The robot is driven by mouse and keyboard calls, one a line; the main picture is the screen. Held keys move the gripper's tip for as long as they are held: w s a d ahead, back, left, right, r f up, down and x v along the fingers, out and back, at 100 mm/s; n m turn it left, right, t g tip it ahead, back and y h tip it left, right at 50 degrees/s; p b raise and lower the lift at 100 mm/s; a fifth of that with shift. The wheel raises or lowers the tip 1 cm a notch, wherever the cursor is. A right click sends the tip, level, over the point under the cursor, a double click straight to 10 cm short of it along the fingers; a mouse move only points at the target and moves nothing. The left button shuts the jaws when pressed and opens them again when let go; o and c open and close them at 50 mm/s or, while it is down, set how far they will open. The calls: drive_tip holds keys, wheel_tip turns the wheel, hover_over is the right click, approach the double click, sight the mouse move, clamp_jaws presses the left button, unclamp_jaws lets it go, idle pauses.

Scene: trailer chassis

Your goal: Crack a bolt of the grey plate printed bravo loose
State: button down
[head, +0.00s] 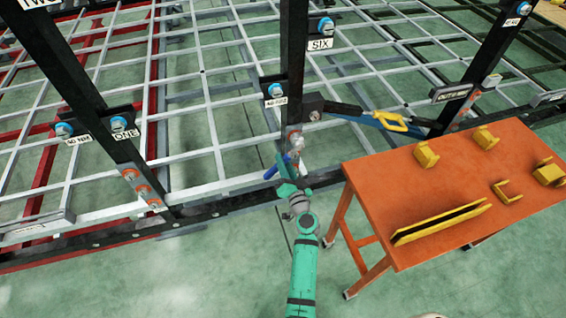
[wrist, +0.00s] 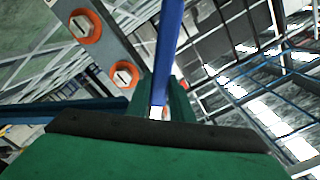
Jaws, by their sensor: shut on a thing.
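My gripper (head: 287,182) is at the foot of the middle black post, shut on a blue tool (head: 286,158). In the wrist view the blue tool (wrist: 168,50) stands up between the green fingers. A grey plate (head: 294,138) with orange-ringed bolts is on that post, just above my gripper and partly hidden by it and the tool. The wrist view shows two bolts (wrist: 85,25) (wrist: 125,75) on a grey plate, left of the tool. I cannot tell whether the tool touches a bolt. No word bravo is readable.
Another grey plate (head: 142,186) with orange-ringed bolts is on the left post. An orange table (head: 440,235) with yellow parts stands close on the right. The white lattice chassis (head: 215,95) fills the back; green floor is clear at front left.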

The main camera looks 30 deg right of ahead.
drive_tip(key=shift+d+f+n, duration=0.2)
drive_tip(key=shift+d+n, duration=0.05)
drive_tip(key=shift+n, duration=0.35)
drive_tip(key=shift+d+f+n, duration=0.35)
drive_tip(key=shift+d+n, duration=0.2)
drive_tip(key=shift+n, duration=0.35)
drive_tip(key=shift+s+d, duration=0.25)
drive_tip(key=shift+s+d+f+n, duration=0.1)
drive_tip(key=shift+d+f+n, duration=0.15)
drive_tip(key=shift+d+n, duration=0.45)
drive_tip(key=shift+a+n, duration=0.1)
drive_tip(key=shift+n, duration=0.2)
drive_tip(key=shift+d+f+n, duration=0.2)
drive_tip(key=shift+d+n, duration=0.25)
drive_tip(key=shift+n, duration=0.35)
drive_tip(key=shift+s+d, duration=0.1)
drive_tip(key=shift+d, duration=0.05)
